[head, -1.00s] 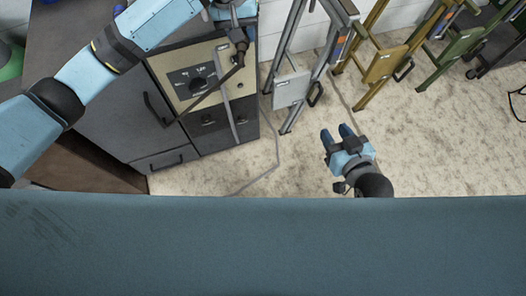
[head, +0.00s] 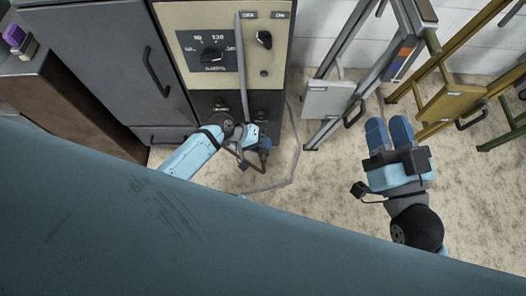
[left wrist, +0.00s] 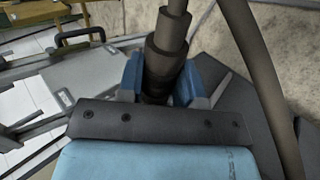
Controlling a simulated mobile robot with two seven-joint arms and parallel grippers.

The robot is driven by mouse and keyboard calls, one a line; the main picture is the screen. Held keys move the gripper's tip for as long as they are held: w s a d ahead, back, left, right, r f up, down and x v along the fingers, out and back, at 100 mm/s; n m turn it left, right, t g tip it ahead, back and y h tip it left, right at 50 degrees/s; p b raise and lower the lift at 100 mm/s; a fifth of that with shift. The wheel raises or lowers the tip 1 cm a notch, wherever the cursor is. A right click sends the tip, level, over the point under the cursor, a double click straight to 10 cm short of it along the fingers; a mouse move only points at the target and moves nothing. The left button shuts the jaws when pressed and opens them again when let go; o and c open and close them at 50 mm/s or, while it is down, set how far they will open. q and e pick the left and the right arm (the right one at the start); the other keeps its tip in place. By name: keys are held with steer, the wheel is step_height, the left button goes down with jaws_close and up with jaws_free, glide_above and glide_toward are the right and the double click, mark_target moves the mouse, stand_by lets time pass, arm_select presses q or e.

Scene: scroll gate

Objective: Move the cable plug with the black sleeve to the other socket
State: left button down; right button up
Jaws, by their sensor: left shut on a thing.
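My left gripper (head: 258,146) is low in front of the machine's lower front. In the left wrist view, its blue fingers (left wrist: 160,80) are shut on the dark, stepped cylindrical plug sleeve (left wrist: 166,45). In the head view the held plug is small and mostly hidden by the gripper. The grey machine (head: 275,75) has a beige panel with a dial (head: 212,54), a black fitting (head: 263,39) and two small labels at the top. Two dark fittings show on its lower front; I cannot tell which are the sockets. My right gripper (head: 389,128) is empty and open, with a narrow gap.
A grey cable (head: 243,75) hangs down the panel, and a cable (head: 294,150) curves over the floor. A thick cable (left wrist: 262,80) passes beside the left gripper. Grey (head: 330,100) and yellow (head: 455,103) folding frames stand right of the machine. Cabinets stand to its left.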

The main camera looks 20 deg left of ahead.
arm_select(q)
steer(key=w+a+f+b, duration=0.2)
steer(key=w+f+b, duration=0.1)
steer(key=w+b, duration=0.2)
steer(key=shift+a+f, duration=0.15)
steer(key=shift+a, duration=0.2)
arm_select(e)
step_height(320, 180, down, 8)
steer(key=g, duration=0.3)
steer(key=shift+w+a+r+n, duration=0.2)
steer(key=shift+w+a+n, duration=0.1)
steer(key=shift+r, duration=0.4)
arm_select(q)
steer(key=shift+p, duration=0.4)
arm_select(e)
steer(key=shift+r, duration=0.25)
steer(key=shift+r, duration=0.2)
arm_select(q)
steer(key=shift+w+p, duration=0.2)
steer(key=shift+p, duration=0.25)
arm_select(e)
steer(key=shift+r, duration=0.2)
arm_select(q)
steer(key=shift+p, duration=0.35)
arm_select(e)
steer(key=shift+r, duration=0.35)
